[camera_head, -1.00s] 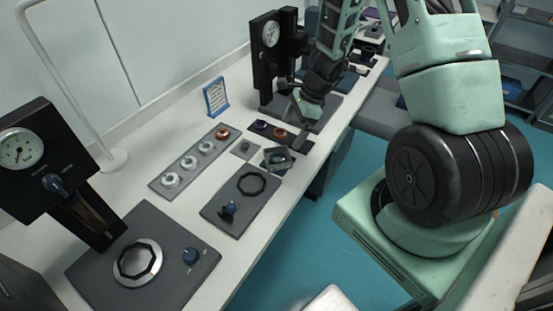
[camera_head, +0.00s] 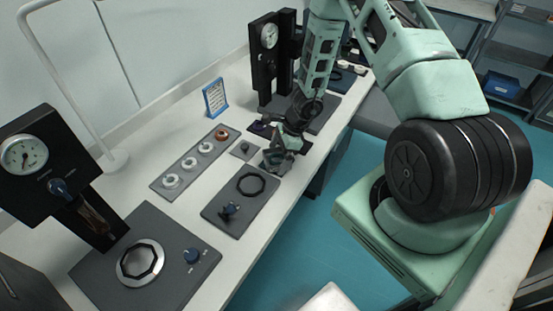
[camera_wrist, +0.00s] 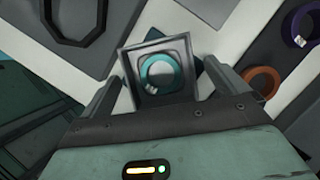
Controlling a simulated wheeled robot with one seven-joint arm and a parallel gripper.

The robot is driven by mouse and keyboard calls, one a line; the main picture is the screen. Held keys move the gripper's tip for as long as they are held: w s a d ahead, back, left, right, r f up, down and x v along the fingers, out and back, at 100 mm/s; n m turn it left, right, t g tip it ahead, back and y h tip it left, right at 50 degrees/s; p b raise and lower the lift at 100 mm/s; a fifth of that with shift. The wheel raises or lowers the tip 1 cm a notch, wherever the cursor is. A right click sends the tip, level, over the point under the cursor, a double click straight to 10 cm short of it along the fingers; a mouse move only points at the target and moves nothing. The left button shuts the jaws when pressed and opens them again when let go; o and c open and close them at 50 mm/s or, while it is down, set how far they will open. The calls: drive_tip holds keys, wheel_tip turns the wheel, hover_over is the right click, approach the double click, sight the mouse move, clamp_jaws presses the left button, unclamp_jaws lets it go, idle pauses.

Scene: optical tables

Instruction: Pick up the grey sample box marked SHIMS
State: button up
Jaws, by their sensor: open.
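The likely sample box is a small open grey square box (camera_wrist: 128,72) with a teal ring (camera_wrist: 158,72) inside, in the wrist view. I cannot read any SHIMS marking on it. My gripper (camera_wrist: 162,88) is open, with one finger on either side of the box's near part; contact cannot be told. In the head view my gripper (camera_head: 283,148) is low over the worktop beside the octagon plate, and mostly hides the box there.
A strip (camera_head: 180,174) with several rings lies to the left. A blue-framed card (camera_head: 215,98) and a black gauge stand (camera_head: 265,62) stand behind. An orange ring (camera_wrist: 262,80) lies right of the box.

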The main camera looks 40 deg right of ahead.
drive_tip(key=c, duration=1.2)
drive_tip(key=shift+c, duration=0.2)
